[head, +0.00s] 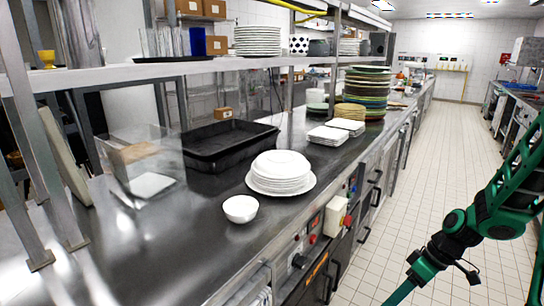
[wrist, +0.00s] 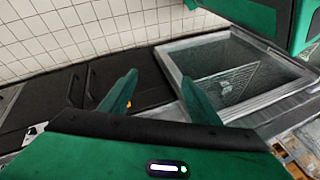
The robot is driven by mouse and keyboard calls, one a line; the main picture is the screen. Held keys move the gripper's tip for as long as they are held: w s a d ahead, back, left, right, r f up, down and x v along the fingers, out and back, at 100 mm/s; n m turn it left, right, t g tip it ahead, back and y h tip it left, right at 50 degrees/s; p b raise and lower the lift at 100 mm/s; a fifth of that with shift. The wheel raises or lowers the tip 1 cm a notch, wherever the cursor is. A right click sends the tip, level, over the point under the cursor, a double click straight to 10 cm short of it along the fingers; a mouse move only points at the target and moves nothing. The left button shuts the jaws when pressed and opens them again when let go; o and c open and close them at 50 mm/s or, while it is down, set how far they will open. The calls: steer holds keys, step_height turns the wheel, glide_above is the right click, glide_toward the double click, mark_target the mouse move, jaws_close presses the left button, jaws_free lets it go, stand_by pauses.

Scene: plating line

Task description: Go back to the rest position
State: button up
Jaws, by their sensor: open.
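My gripper (wrist: 158,95) is open and empty in the wrist view, its two green fingers apart with nothing between them. In the head view my green arm comes in from the right, over the tiled aisle floor. Its end hangs low at the bottom edge, in front of the counter and clear of the dishes, and only part of the gripper (head: 400,292) shows there.
The steel counter (head: 200,235) runs along the left with a white bowl (head: 240,209), a plate stack (head: 281,172) and a black tray (head: 215,160). The tiled aisle (head: 440,150) is clear. The wrist view shows a metal-framed opening (wrist: 175,62) near my fingers.

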steer(key=s+d+r+m+h, duration=0.2)
steer(key=s+d+r+m, duration=0.2)
steer(key=s+r+m, duration=0.3)
steer(key=s+d+r+m+h, duration=0.3)
steer(key=s+r+m, duration=0.3)
steer(key=s+r, duration=0.4)
steer(key=s+d, duration=0.1)
steer(key=s, duration=0.2)
steer(key=shift+s+m, duration=0.35)
steer(key=shift+m, duration=0.05)
steer(key=shift+d, duration=0.1)
steer(key=shift+w+f, duration=0.25)
steer(key=shift+w, duration=0.4)
